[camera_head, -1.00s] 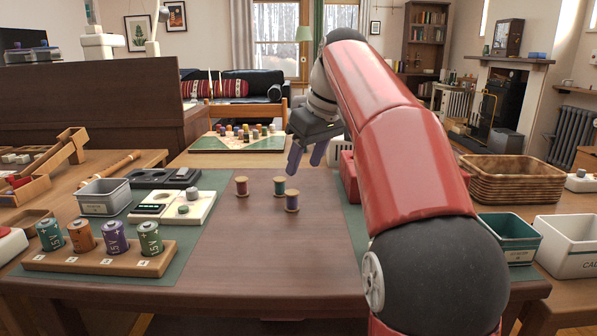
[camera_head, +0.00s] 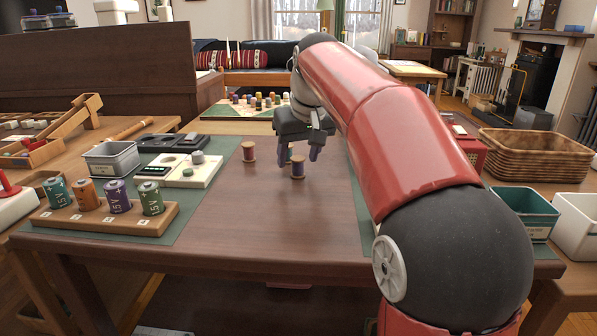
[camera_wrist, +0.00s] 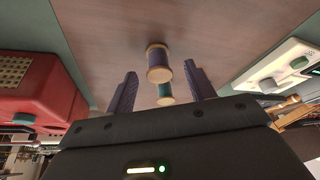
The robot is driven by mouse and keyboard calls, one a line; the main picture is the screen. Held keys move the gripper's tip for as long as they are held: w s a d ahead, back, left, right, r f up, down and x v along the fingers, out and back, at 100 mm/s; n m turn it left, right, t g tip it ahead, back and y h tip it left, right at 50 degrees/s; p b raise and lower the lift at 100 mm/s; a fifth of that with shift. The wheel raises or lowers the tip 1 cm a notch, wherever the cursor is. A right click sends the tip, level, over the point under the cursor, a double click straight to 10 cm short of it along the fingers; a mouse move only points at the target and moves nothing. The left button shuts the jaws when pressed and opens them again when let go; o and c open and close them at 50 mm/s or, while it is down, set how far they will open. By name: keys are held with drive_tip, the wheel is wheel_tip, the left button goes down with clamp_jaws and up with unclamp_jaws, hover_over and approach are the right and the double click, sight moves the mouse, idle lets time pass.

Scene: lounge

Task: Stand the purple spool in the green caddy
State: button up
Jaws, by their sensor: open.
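The purple spool (camera_head: 297,169), with pale wooden ends, stands upright on the table. It also shows in the wrist view (camera_wrist: 158,66). My gripper (camera_head: 299,155) is open and empty, pointing down over the table just at the purple spool. In the wrist view the spool appears between the two fingertips (camera_wrist: 160,76), not gripped. Whether the fingers are level with it I cannot tell. The green caddy (camera_head: 524,232) is an open-topped box at the right, beyond my arm.
A teal spool (camera_wrist: 165,91) stands close to the purple one, mostly hidden in the head view. A white bin (camera_head: 579,222) and a wicker basket (camera_head: 530,157) flank the caddy. A battery rack (camera_head: 105,220) is at left.

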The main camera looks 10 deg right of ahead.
sight(297, 157)
drive_tip(key=shift+x, duration=1.1)
drive_tip(key=c, duration=1.1)
wheel_tip(297, 157, up, 20)
drive_tip(key=p, duration=0.9)
